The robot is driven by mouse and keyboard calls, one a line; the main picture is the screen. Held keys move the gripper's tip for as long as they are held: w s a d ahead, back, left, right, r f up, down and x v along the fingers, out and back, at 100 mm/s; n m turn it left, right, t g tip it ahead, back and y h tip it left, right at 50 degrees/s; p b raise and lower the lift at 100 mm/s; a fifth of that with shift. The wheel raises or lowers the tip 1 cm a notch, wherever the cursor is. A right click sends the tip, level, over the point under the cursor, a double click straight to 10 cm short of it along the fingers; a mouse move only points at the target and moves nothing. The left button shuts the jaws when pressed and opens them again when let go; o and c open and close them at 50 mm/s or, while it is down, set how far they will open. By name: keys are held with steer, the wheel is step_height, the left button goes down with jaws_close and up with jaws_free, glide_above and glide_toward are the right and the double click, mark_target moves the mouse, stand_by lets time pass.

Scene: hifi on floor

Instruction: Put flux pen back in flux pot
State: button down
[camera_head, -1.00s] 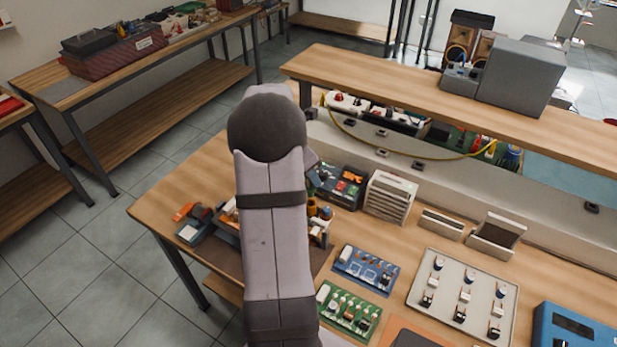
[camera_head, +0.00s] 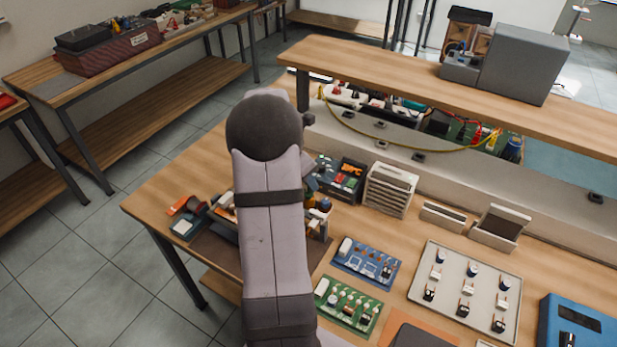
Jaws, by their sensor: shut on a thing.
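My arm stands up in the middle of the head view and covers the back left part of the workbench (camera_head: 160,203). My gripper is hidden behind it, so its jaws and anything in them do not show. I cannot make out the flux pen or the flux pot. A cluster of small orange, white and dark items (camera_head: 318,212) shows just right of my arm; they are too small and too covered to name.
A blue board (camera_head: 368,261) and a green board (camera_head: 347,306) lie right of my arm. A pale tray (camera_head: 452,257) holds several small parts. Box-like holders (camera_head: 390,190) stand behind. A raised shelf (camera_head: 400,93) crosses the back. A blue device (camera_head: 585,328) sits front right.

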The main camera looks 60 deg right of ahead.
steer(key=shift+f, duration=0.25)
steer(key=c, duration=1)
jaws_free()
steer(key=shift+r, duration=0.1)
step_height(320, 180, up, 7)
steer(key=p, duration=0.7)
steer(key=shift+p, duration=0.3)
